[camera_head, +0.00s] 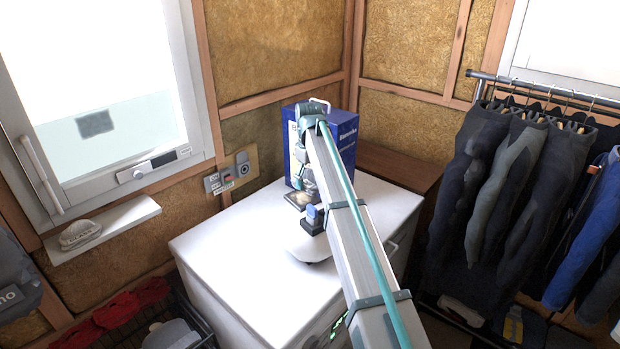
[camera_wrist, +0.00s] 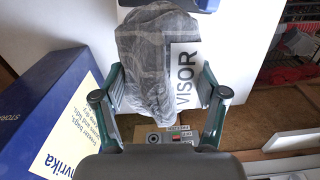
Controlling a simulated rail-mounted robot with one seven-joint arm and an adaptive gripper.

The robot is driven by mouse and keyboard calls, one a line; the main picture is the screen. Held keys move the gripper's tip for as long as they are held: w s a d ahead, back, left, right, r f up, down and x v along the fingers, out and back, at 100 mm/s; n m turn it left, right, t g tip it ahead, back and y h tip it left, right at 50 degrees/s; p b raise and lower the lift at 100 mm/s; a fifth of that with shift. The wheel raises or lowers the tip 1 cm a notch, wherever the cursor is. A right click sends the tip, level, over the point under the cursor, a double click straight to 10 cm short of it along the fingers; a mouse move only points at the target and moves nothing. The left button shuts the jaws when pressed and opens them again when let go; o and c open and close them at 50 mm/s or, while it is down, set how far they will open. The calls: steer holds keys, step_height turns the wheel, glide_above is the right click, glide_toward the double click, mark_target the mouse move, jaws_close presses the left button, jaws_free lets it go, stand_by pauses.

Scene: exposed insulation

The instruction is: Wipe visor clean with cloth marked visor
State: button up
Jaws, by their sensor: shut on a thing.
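My gripper (camera_wrist: 162,80) is shut on a dark grey, crumpled cloth (camera_wrist: 150,55) with a white label reading VISOR, between its two fingers in the wrist view. In the head view my gripper (camera_head: 302,190) is over the white cabinet top, in front of the blue box, and the cloth is hard to make out there. A pale rounded item (camera_head: 308,248) with a small blue-and-dark part above it shows beside my arm; I cannot tell if it is the visor. No other visor is clearly recognisable.
The blue box (camera_head: 343,133) stands close behind my gripper; it also shows in the wrist view (camera_wrist: 55,125). The front-left cabinet top (camera_head: 235,255) is clear. A labelled pale cloth (camera_head: 80,235) lies on the window shelf. Wetsuits (camera_head: 500,170) hang at right.

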mark_target(309, 202)
step_height(309, 202, down, 6)
steer(key=b, duration=0.2)
steer(key=shift+w+d+r+b, duration=0.1)
steer(key=shift+b, duration=0.2)
steer(key=shift+f, duration=0.6)
steer(key=shift+w+a, duration=0.8)
steer(key=shift+w, duration=0.25)
steer(key=shift+c, duration=0.5)
steer(key=shift+w+a+r+b, duration=0.1)
steer(key=shift+w+a+b, duration=0.2)
steer(key=shift+w+a, duration=0.65)
steer(key=shift+w+a+b, duration=0.3)
steer(key=shift+w+a, duration=0.45)
steer(key=shift+w, duration=0.35)
steer(key=shift+a+f+b, duration=0.2)
steer(key=shift+b, duration=0.15)
steer(key=shift+s+d+r+p, duration=0.2)
steer(key=shift+s+d+p, duration=0.25)
steer(key=shift+s+d, duration=0.6)
steer(key=shift+s+d+p, duration=0.2)
steer(key=shift+s+d, duration=0.6)
steer(key=shift+s, duration=0.2)
steer(key=shift+s+d+p, duration=0.2)
steer(key=shift+s+d, duration=0.6)
steer(key=shift+s, duration=0.2)
steer(key=shift+s+d+r, duration=0.1)
steer(key=shift+d+r, duration=0.05)
steer(key=shift+r, duration=0.05)
steer(key=shift+r+p, duration=1.85)
steer(key=shift+r, duration=2.05)
